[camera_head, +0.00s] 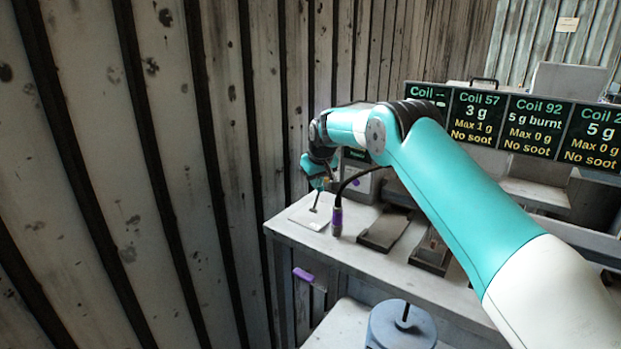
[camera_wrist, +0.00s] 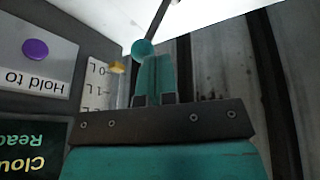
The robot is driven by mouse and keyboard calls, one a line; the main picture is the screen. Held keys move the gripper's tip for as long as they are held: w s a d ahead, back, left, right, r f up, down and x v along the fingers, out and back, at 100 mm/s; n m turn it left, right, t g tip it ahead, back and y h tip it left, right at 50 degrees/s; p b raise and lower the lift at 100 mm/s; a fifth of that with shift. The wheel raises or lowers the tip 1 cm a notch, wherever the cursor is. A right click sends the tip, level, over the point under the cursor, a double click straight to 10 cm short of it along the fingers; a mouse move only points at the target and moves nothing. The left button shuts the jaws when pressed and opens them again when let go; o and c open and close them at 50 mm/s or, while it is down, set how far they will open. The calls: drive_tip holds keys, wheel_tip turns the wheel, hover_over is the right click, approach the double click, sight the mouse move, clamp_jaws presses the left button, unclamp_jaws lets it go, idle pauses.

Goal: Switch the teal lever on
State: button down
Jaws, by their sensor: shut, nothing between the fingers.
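The teal lever shows in the wrist view as a round teal knob (camera_wrist: 141,48) on a thin dark rod, which runs to a white plate. In the head view its dark rod (camera_head: 316,202) stands on the white plate (camera_head: 309,218) at the bench's left corner, and my gripper hides its knob. My gripper (camera_head: 317,182) is above the plate, pointing down. In the wrist view my gripper (camera_wrist: 154,58) has its teal fingers together and empty. The knob is right at the left fingertip; I cannot tell whether they touch.
A grey box with a purple button (camera_wrist: 35,49), a tick scale (camera_wrist: 98,85) and a dark screen (camera_wrist: 38,148) are beside the lever. A black cable with a purple-banded plug (camera_head: 337,218) stands right of the plate. A ribbed wall (camera_head: 210,150) is close on the left.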

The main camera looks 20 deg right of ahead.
drive_tip(key=shift+w+d+f, duration=0.1)
drive_tip(key=shift+w+d, duration=0.3)
drive_tip(key=shift+d, duration=0.25)
drive_tip(key=shift+d+f, duration=0.1)
drive_tip(key=shift+d, duration=0.15)
wheel_tip(320, 180, up, 12)
drive_tip(key=s+d, duration=0.1)
drive_tip(key=d, duration=0.1)
drive_tip(key=shift+p, duration=0.35)
drive_tip(key=shift+s, duration=0.1)
idle(0.3)
